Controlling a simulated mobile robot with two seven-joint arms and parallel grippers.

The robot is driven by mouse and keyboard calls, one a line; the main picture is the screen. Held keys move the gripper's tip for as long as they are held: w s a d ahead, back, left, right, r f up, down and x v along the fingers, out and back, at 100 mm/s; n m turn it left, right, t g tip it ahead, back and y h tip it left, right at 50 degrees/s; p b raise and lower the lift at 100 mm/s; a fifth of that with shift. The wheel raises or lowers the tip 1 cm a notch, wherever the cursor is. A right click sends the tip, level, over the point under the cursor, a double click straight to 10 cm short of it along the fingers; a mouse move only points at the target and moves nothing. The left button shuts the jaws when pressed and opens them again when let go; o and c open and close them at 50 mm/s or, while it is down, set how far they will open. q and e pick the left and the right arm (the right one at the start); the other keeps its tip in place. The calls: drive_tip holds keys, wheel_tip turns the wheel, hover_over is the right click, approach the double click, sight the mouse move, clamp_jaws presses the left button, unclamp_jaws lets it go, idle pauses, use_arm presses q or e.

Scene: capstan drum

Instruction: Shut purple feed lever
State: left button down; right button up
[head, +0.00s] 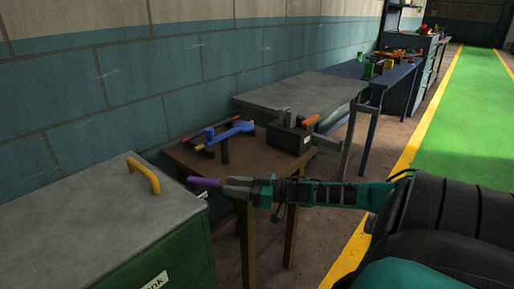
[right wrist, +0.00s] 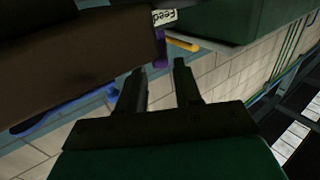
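The purple feed lever (head: 203,182) sticks out to the left at the front edge of the small brown table, just beyond my right gripper's tips. In the right wrist view the purple lever (right wrist: 160,46) shows ahead of the fingertips, next to a white "Feed" label (right wrist: 165,17). My right gripper (head: 228,186) reaches in from the right in the head view. Its two fingers stand apart in the right wrist view (right wrist: 160,78), with nothing seen between them. Whether a finger touches the lever I cannot tell. The lever's base is mostly hidden. My left gripper is not in view.
The brown table (head: 190,157) also carries a blue lever (head: 232,132), a red-tipped bar (head: 198,148) and a dark box (head: 288,138) with an orange handle. A green cabinet (head: 170,262) with a yellow handle (head: 143,176) stands close at left. Open green floor (head: 465,130) lies right.

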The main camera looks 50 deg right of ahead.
drive_tip(key=p+v, duration=0.1)
drive_tip(key=v, duration=0.5)
drive_tip(key=shift+s+d, duration=0.2)
drive_tip(key=shift+s, duration=0.15)
